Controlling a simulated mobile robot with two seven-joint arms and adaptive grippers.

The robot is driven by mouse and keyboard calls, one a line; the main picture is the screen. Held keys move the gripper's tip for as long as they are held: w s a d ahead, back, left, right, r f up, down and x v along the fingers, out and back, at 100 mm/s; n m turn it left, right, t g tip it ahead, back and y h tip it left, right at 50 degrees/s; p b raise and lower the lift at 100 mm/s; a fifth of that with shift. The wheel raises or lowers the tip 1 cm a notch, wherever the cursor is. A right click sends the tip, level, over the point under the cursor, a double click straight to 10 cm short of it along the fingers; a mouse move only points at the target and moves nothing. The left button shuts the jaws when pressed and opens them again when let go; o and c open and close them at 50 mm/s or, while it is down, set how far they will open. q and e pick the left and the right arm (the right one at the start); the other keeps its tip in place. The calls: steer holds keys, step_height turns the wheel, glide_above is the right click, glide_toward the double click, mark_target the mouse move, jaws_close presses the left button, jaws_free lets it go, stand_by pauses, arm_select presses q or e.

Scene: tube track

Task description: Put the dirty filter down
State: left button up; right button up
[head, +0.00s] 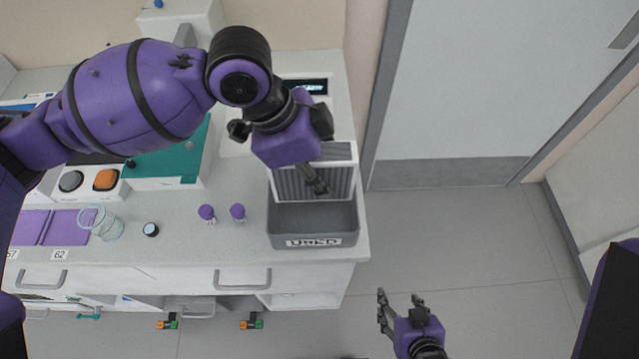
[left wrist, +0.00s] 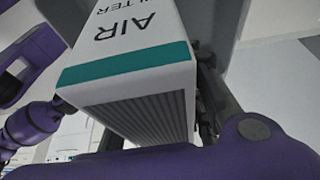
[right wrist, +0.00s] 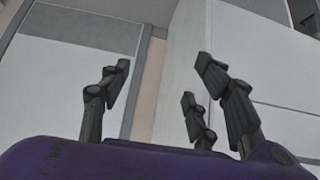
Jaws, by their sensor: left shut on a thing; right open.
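The dirty filter (head: 292,186), a white-framed block with grey pleats, is held by my left gripper (head: 318,187). It overlaps the back part of the grey bin (head: 314,241) on the counter's right end; I cannot tell whether it touches the bin. In the left wrist view the filter (left wrist: 130,65) shows its white side with "AIR FILTER", a teal band and dark grey pleats, close against the fingers. The bin's front label is hard to read. My right gripper (head: 400,308) is open and empty, low over the floor; its spread fingers show in the right wrist view (right wrist: 160,95).
On the counter (head: 180,235) left of the bin stand two purple-capped vials (head: 222,213), a small dark-topped jar (head: 151,230), a clear beaker (head: 105,224) and a teal-topped device (head: 165,160). Clear floor and a grey door (head: 470,90) lie to the right.

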arm_select(q)
steer(key=shift+f, duration=0.65)
step_height(320, 180, down, 4)
steer(key=shift+r, duration=0.1)
steer(key=shift+w, duration=0.1)
arm_select(e)
steer(key=shift+w+a+r, duration=0.1)
steer(key=shift+w+r, duration=0.05)
steer(key=shift+w, duration=0.3)
steer(key=shift+w+a+r, duration=0.1)
steer(key=shift+w+r, duration=0.05)
steer(key=shift+w, duration=0.25)
arm_select(q)
steer(key=shift+f, duration=0.2)
arm_select(e)
steer(key=shift+d, duration=0.1)
arm_select(q)
steer(key=o, duration=1.3)
steer(key=shift+c, duration=0.2)
arm_select(e)
steer(key=shift+s+d+f, duration=0.15)
steer(key=shift+s+f, duration=0.1)
steer(key=shift+s, duration=0.3)
arm_select(q)
steer(key=shift+r, duration=0.15)
steer(key=v, duration=1.2)
arm_select(e)
steer(key=shift+w+a+r, duration=0.25)
steer(key=shift+w+r, duration=0.15)
steer(key=shift+r, duration=0.05)
